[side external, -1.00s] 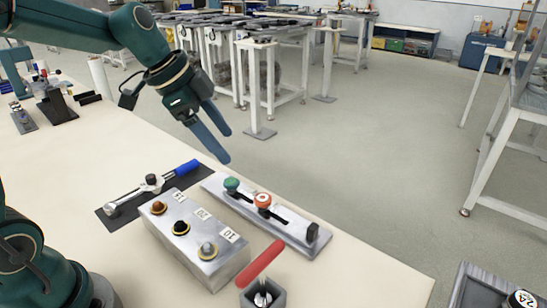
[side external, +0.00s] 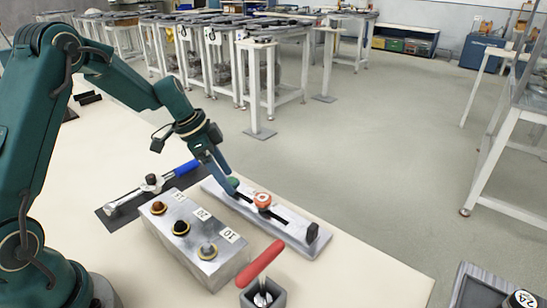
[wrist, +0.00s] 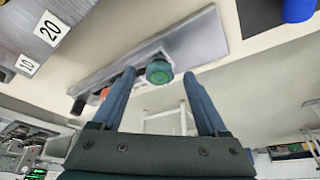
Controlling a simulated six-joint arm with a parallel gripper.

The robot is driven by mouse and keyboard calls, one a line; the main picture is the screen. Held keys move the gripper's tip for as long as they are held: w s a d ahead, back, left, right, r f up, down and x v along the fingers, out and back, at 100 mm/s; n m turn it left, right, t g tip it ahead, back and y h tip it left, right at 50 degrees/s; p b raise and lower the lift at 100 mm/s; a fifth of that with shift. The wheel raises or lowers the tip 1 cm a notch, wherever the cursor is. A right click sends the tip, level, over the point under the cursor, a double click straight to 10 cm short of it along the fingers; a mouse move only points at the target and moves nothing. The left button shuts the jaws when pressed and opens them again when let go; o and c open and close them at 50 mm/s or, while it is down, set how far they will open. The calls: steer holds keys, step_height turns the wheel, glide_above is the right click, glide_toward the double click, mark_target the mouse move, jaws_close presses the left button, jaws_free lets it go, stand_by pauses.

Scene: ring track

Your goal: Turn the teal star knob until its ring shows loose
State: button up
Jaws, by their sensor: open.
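The teal star knob (side external: 232,182) stands at the far left end of the slotted metal track (side external: 290,238). My gripper (side external: 226,186) is open and reaches down to it, hiding part of it in the side external view. In the wrist view, the teal knob (wrist: 159,72) shows a green top and lies between my two spread fingertips, nearer the left one. I cannot tell whether a finger touches it. What its ring shows cannot be made out.
An orange knob (side external: 262,200) and a black end block (side external: 312,232) sit further along the track. A metal box (side external: 222,266) with three round pegs is in front. A blue-handled ratchet (side external: 186,168) and a red-handled tool (side external: 262,261) lie nearby.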

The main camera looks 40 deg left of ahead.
jaws_close()
steer(key=shift+n, duration=0.3)
steer(key=n, duration=0.1)
steer(key=n+y, duration=0.1)
steer(key=n, duration=0.1)
steer(key=n+t+y, duration=0.1)
steer(key=n, duration=0.1)
steer(key=shift+s+d, duration=0.1)
steer(key=shift+d, duration=0.25)
steer(key=n+y, duration=0.1)
steer(key=n, duration=0.1)
steer(key=n+y, duration=0.1)
steer(key=n, duration=0.4)
steer(key=shift+d+y, duration=0.35)
steer(key=shift+y, duration=0.05)
steer(key=n, duration=0.2)
steer(key=n+g+y, duration=0.1)
steer(key=n, duration=0.3)
steer(key=shift+w+d+f+g+y, duration=0.1)
steer(key=shift+w+d+g+y, duration=0.2)
steer(key=shift+g+y, duration=0.1)
steer(key=n, duration=0.2)
steer(key=n+g, duration=0.1)
steer(key=n, duration=0.1)
steer(key=n+g, duration=0.1)
steer(key=n, duration=0.1)
steer(key=shift+w+d+y, duration=0.1)
steer(key=shift+w+y, duration=0.15)
steer(key=shift+y, duration=0.05)
